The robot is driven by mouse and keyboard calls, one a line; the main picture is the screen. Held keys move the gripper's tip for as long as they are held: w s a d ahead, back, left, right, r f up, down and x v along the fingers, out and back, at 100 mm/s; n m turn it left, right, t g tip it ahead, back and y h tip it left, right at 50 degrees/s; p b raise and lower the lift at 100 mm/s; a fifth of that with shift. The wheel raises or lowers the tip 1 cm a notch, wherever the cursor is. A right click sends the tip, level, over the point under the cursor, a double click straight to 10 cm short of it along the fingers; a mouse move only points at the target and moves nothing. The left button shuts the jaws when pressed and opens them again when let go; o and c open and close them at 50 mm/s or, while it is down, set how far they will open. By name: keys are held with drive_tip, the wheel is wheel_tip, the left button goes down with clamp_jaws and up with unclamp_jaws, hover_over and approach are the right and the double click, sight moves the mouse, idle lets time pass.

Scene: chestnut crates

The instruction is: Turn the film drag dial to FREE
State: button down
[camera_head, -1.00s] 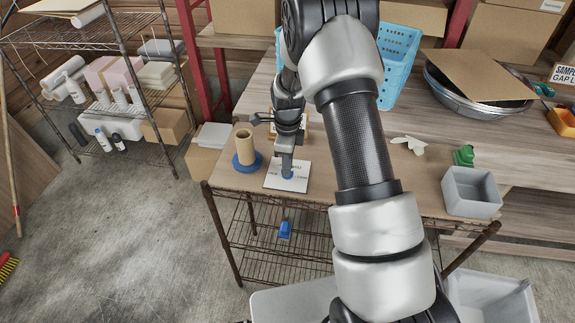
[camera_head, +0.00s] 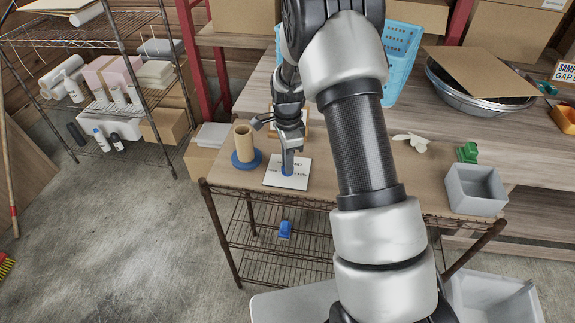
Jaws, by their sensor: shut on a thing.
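The film drag dial is a small blue knob (camera_head: 288,170) on a white printed card (camera_head: 272,182) near the front left of the table. My gripper (camera_head: 288,163) points down over the card and is shut on the dial. The fingers cover most of the knob, so its pointer is hidden. The print on the card is too small to read, so I cannot tell which mark the dial faces. Just left of the card a tan cardboard roll (camera_head: 243,138) stands upright on a round blue base (camera_head: 246,160).
A grey bin (camera_head: 475,190), a green object (camera_head: 467,153) and a pale glove-like item (camera_head: 411,142) lie to the right. A blue basket (camera_head: 402,50) stands behind my arm. A blue clip-like object (camera_head: 285,229) is on the rack below. The table's front edge is close to the card.

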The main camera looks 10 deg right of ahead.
drive_tip(key=n+b, duration=0.1)
drive_tip(key=n, duration=0.3)
drive_tip(key=shift+n+b, duration=0.3)
drive_tip(key=shift+b, duration=0.05)
drive_tip(key=n+b, duration=0.1)
drive_tip(key=n, duration=0.2)
drive_tip(key=shift+n, duration=0.4)
drive_tip(key=n, duration=0.3)
drive_tip(key=shift+n+b, duration=0.3)
drive_tip(key=shift+b, duration=0.05)
drive_tip(key=n, duration=0.3)
drive_tip(key=shift+n, duration=0.3)
drive_tip(key=n, duration=0.3)
drive_tip(key=shift+n+b, duration=0.3)
drive_tip(key=n, duration=0.3)
drive_tip(key=shift+r+n, duration=0.1)
drive_tip(key=shift+n, duration=0.2)
drive_tip(key=n, duration=0.4)
drive_tip(key=shift+w+p, duration=0.1)
drive_tip(key=shift+p, duration=0.3)
drive_tip(key=shift+n+p, duration=0.35)
drive_tip(key=shift+n, duration=1.75)
